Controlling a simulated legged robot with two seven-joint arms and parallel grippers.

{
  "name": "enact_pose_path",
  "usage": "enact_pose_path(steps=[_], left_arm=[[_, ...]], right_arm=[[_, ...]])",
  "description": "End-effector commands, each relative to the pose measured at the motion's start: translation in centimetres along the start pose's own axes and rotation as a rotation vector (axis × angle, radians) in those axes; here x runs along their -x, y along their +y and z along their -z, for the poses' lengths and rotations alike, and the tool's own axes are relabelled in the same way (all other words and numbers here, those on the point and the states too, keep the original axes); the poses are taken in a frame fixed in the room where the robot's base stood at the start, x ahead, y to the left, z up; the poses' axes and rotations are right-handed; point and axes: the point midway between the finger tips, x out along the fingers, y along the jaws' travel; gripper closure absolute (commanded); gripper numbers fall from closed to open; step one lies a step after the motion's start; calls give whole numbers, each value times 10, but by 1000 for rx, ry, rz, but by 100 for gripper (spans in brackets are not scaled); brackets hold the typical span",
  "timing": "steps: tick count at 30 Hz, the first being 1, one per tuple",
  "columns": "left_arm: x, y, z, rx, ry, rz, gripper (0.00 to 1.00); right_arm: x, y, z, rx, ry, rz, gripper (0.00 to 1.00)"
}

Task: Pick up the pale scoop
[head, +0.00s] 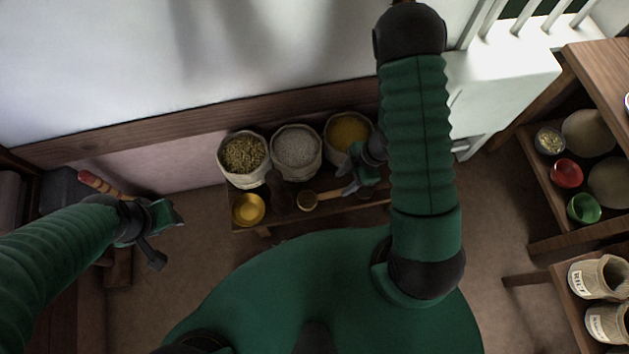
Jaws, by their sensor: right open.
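The pale scoop (307,201) looks like a small light-wood scoop. It lies at the front of the low wooden shelf in the head view, its handle running right toward my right gripper. My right gripper (346,184) is open and hangs by the handle. I cannot tell whether it touches the handle, and part of the handle is hidden behind it. My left gripper (168,240) is at the left, far from the scoop, with its fingers apart and nothing seen between them.
Three sacks of grain (243,157), grey meal (296,148) and yellow meal (347,131) stand behind the scoop. A gold bowl (248,209) and a dark brown object (279,190) are left of it. Shelves with bowls (566,172) and labelled sacks (597,278) stand right.

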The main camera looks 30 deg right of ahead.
Motion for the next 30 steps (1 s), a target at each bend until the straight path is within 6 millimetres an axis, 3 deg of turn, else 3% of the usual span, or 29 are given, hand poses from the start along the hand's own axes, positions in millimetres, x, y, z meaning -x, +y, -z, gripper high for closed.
enact_pose_path(steps=[1,3,10,18,26,30], left_arm=[[-18,0,-4,0,0,0,64],[-26,0,-6,0,-1,0,64],[-39,0,-9,0,-1,0,64],[-81,0,-19,0,-1,0,64],[-77,0,-18,0,0,0,64],[-77,0,-18,0,0,0,64]], right_arm=[[-22,0,-3,1,1,1,55],[-36,0,-3,1,-1,1,55],[-54,0,-1,2,-1,-1,55],[-100,0,-4,1,-1,0,55],[-98,0,-1,0,-1,-1,55],[-98,0,-1,0,-1,-1,73]])
